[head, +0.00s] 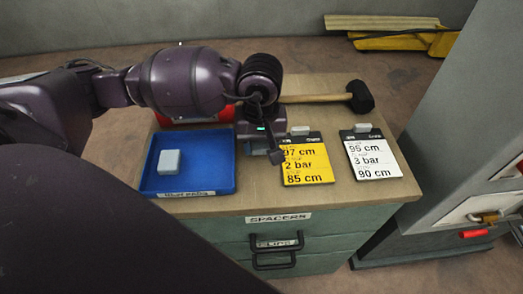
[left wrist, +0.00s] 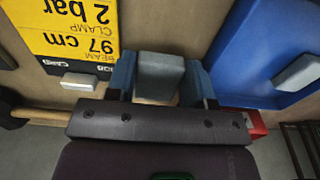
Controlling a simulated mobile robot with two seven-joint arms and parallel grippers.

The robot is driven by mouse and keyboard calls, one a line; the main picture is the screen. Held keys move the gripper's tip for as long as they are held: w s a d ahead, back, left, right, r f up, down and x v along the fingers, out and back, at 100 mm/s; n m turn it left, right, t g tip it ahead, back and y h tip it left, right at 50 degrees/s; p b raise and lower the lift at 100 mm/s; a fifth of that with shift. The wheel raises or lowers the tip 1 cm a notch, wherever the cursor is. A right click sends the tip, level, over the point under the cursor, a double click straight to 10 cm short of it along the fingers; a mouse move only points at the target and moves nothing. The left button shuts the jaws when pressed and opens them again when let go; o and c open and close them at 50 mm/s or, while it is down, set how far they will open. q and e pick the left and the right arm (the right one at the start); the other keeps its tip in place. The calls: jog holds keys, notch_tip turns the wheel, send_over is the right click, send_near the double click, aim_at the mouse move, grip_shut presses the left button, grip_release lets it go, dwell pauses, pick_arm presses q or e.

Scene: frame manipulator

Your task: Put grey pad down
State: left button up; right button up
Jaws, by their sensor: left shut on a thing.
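My left gripper (head: 262,147) points down over the wooden cabinet top, between the blue tray and the yellow card. In the left wrist view its blue fingers are shut on a grey pad (left wrist: 158,76), one finger on each side. In the head view the gripper hides this pad. I cannot tell whether the pad touches the wood. A second light grey pad (head: 169,161) lies in the blue tray (head: 228,183); it also shows in the left wrist view (left wrist: 298,73). My right gripper is not in view.
A yellow card (head: 305,163) and a white card (head: 373,158) lie right of the gripper, each with a small pale block at its top edge. A mallet (head: 318,98) lies behind them. A red object (head: 190,117) is behind the tray. Bare wood shows between tray and yellow card.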

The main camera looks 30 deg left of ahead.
aim_at(261, 146)
pick_arm(q)
jog(key=shift+f, duration=1.45)
jog(key=shift+f+b, duration=0.2)
jog(key=shift+b, duration=0.1)
jog(key=o, duration=0.6)
jog(key=shift+o, duration=0.2)
jog(key=shift+r, duration=0.1)
